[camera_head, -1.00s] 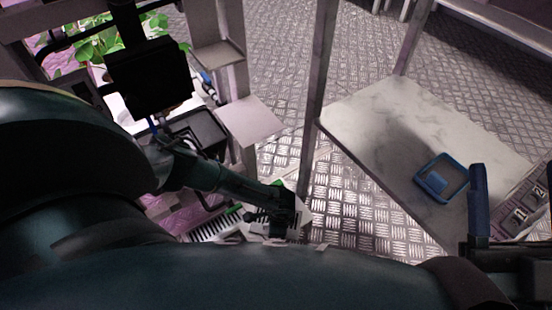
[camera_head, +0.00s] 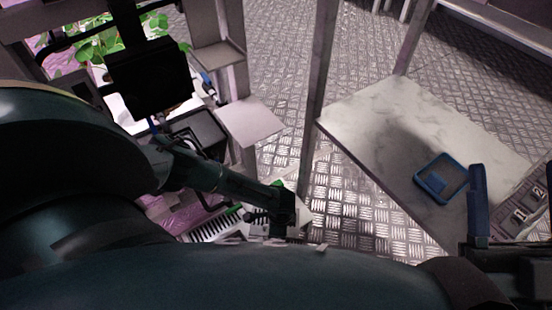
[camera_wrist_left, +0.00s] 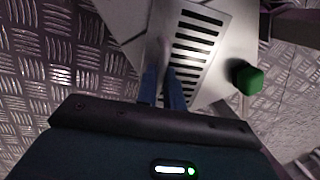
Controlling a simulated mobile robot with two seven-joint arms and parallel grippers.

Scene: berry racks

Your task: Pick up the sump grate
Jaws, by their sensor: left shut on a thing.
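The sump grate (camera_wrist_left: 192,45) is a pale plate with a row of dark slots, seen in the left wrist view. It also shows in the head view (camera_head: 207,229), partly hidden by my left arm. My left gripper (camera_wrist_left: 163,88) is shut on the grate at a narrow upright part, with a blue finger on either side. In the head view my left gripper (camera_head: 283,224) is low, at the right end of the grate. I cannot tell whether the grate is clear of its seat. My right gripper (camera_head: 512,200) is at the right edge, its blue fingers apart and empty.
A green knob (camera_wrist_left: 246,78) sits beside the grate. A pale shelf (camera_head: 375,120) on metal posts holds a blue square frame (camera_head: 419,181). A numbered panel (camera_head: 520,212) is at the right. Patterned metal floor (camera_head: 350,200) is open between the racks. Leafy plants (camera_head: 95,45) stand upper left.

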